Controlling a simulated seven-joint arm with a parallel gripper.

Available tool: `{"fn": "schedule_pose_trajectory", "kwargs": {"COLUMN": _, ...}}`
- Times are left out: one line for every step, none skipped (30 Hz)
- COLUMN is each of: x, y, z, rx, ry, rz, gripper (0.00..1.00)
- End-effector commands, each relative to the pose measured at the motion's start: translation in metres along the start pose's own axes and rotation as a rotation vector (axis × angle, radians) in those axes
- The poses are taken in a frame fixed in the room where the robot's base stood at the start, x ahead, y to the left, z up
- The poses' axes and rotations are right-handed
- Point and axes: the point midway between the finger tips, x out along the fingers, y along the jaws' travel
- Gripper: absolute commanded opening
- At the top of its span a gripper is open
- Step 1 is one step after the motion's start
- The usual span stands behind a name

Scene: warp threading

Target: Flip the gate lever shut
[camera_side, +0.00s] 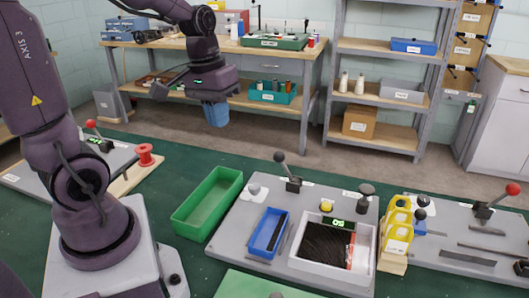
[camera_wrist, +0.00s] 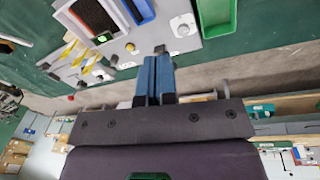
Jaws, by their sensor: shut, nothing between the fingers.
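A lever with a black ball knob (camera_side: 281,158) stands at the back edge of the grey middle panel (camera_side: 225,232), leaning slightly left. Another lever with a red knob (camera_side: 512,188) leans to the right on the right-hand panel. No readable label shows which is the gate lever. My gripper (camera_side: 215,122) hangs high above and behind the middle panel, clear of both levers. Its blue fingers (camera_wrist: 155,60) are shut and empty in the wrist view. A black knob (camera_wrist: 160,49) shows just beyond their tips, partly hidden by them.
The middle panel holds a blue tray (camera_side: 254,249), a white-framed tray with dark threads (camera_side: 374,268), a yellow button (camera_side: 325,208) and a white dome (camera_side: 253,190). A green bin (camera_side: 178,222) stands left. Yellow holders (camera_side: 397,238) stand right. Space around my gripper is clear.

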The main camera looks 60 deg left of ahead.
Motion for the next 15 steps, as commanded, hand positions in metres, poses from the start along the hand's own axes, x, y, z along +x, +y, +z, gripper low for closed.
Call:
{"fn": "schedule_pose_trajectory", "kwargs": {"x": 0.009, "y": -0.009, "z": -0.01, "rx": -0.074, "ry": -0.044, "rz": 0.014, "gripper": 0.0}}
{"fn": "schedule_pose_trajectory", "kwargs": {"x": 0.013, "y": -0.013, "z": -0.016, "rx": -0.115, "ry": -0.064, "rz": 0.024, "gripper": 0.0}}
{"fn": "schedule_pose_trajectory", "kwargs": {"x": 0.018, "y": -0.019, "z": -0.023, "rx": -0.17, "ry": -0.094, "rz": 0.039, "gripper": 0.0}}
{"fn": "schedule_pose_trajectory", "kwargs": {"x": 0.023, "y": -0.024, "z": -0.028, "rx": -0.21, "ry": -0.115, "rz": 0.05, "gripper": 0.0}}
{"fn": "schedule_pose_trajectory", "kwargs": {"x": 0.028, "y": -0.028, "z": -0.033, "rx": -0.252, "ry": -0.135, "rz": 0.064, "gripper": 0.0}}
{"fn": "schedule_pose_trajectory", "kwargs": {"x": 0.034, "y": -0.034, "z": -0.039, "rx": -0.309, "ry": -0.164, "rz": 0.081, "gripper": 0.0}}
{"fn": "schedule_pose_trajectory", "kwargs": {"x": 0.039, "y": -0.04, "z": -0.044, "rx": -0.352, "ry": -0.184, "rz": 0.095, "gripper": 0.0}}
{"fn": "schedule_pose_trajectory", "kwargs": {"x": 0.044, "y": -0.045, "z": -0.049, "rx": -0.395, "ry": -0.204, "rz": 0.109, "gripper": 0.0}}
{"fn": "schedule_pose_trajectory", "kwargs": {"x": 0.051, "y": -0.052, "z": -0.055, "rx": -0.453, "ry": -0.233, "rz": 0.129, "gripper": 0.0}}
{"fn": "schedule_pose_trajectory", "kwargs": {"x": 0.057, "y": -0.057, "z": -0.06, "rx": -0.496, "ry": -0.252, "rz": 0.145, "gripper": 0.0}}
{"fn": "schedule_pose_trajectory", "kwargs": {"x": 0.062, "y": -0.063, "z": -0.064, "rx": -0.54, "ry": -0.271, "rz": 0.162, "gripper": 0.0}}
{"fn": "schedule_pose_trajectory", "kwargs": {"x": 0.07, "y": -0.07, "z": -0.07, "rx": -0.599, "ry": -0.298, "rz": 0.185, "gripper": 0.0}}
{"fn": "schedule_pose_trajectory", "kwargs": {"x": 0.076, "y": -0.076, "z": -0.074, "rx": -0.642, "ry": -0.317, "rz": 0.203, "gripper": 0.0}}
{"fn": "schedule_pose_trajectory", "kwargs": {"x": 0.082, "y": -0.082, "z": -0.078, "rx": -0.686, "ry": -0.338, "rz": 0.222, "gripper": 0.0}}
{"fn": "schedule_pose_trajectory", "kwargs": {"x": 0.09, "y": -0.09, "z": -0.083, "rx": -0.746, "ry": -0.362, "rz": 0.248, "gripper": 0.0}}
